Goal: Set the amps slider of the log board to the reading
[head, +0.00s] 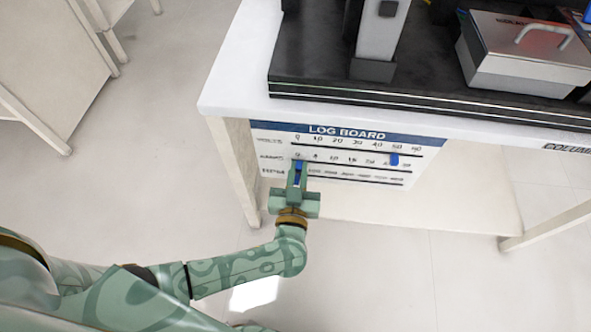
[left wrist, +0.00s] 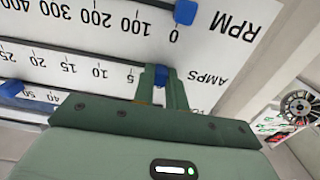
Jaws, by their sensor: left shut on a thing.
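The white log board (head: 347,132) hangs on the front of the table, with three scale rows. My left gripper (head: 298,166) is shut on the blue amps slider at the row's left end, near 0. In the left wrist view, where the board is upside down, the gripper (left wrist: 165,82) covers the scale just beside the 5 mark. The amps slider (left wrist: 161,75) shows between the fingers. The RPM slider (left wrist: 185,12) sits near 0. The top-row slider (head: 394,160) stands near 50. My right gripper is out of view. No meter reading is legible.
A black platform (head: 420,97) with a grey box (head: 525,55) and a light upright column (head: 382,30) stands on the white tabletop (head: 235,75). A table leg (head: 235,165) is left of the board. The floor in front is clear.

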